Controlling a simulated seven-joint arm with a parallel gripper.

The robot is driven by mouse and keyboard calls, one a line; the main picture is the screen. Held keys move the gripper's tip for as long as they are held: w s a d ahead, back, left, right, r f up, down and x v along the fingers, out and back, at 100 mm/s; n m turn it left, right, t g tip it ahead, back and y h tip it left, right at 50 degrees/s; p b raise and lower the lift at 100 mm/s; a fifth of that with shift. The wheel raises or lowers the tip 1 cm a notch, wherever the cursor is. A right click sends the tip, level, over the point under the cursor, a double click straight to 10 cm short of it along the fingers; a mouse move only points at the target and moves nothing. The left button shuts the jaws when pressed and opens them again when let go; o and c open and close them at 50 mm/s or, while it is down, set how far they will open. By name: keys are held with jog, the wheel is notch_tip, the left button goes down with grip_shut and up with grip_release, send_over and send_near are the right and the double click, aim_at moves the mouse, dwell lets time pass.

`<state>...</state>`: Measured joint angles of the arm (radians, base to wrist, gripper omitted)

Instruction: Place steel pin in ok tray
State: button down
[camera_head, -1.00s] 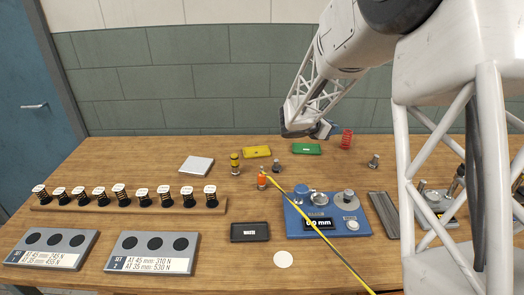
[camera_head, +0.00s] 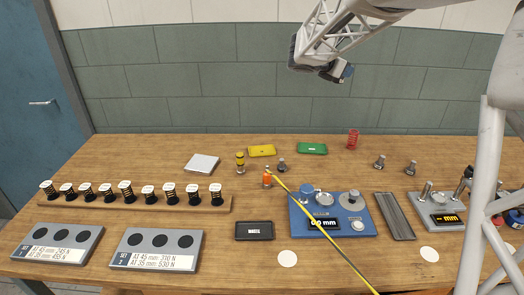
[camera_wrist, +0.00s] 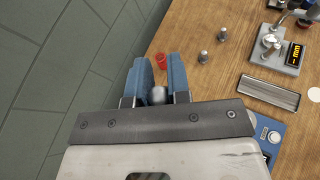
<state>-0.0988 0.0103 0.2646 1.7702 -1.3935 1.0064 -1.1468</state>
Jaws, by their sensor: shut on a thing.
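My gripper (camera_wrist: 159,90) has blue fingers shut on a grey, round-ended metal piece, the steel pin (camera_wrist: 158,96), seen low between the fingers in the wrist view. In the head view my gripper (camera_head: 341,72) is high above the back of the table, in front of the wall, and the pin in it cannot be made out. A green tray (camera_head: 312,148), which I take for the ok tray, lies flat at the back of the table, below my gripper in the picture; its label is too small to read. It is not seen in the wrist view.
A yellow tray (camera_head: 262,151) lies left. A blue gauge (camera_head: 365,222) and a black waste tray (camera_head: 254,238) are nearer the front.

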jog(key=w+a+n+t+y, duration=0.6)
jog(key=w+a+n+y, duration=0.6)
jog(key=w+a+n, duration=0.1)
jog(key=shift+w+a+f+t+y, duration=0.3)
jog(key=shift+w+a+y, duration=0.1)
jog(key=shift+w+a, duration=0.5)
jog(key=shift+a, duration=0.1)
jog(key=shift+s+a+n+g+y, duration=0.9)
jog(key=shift+a+n+g+y, duration=2.8)
jog(key=shift+a+n+y, duration=2.2)
notch_tip(320, 180, down, 25)
jog(key=shift+a+n+h, duration=0.25)
jog(key=shift+n+h, duration=0.05)
jog(key=shift+f, duration=0.15)
jog(key=shift+f, duration=3.05)
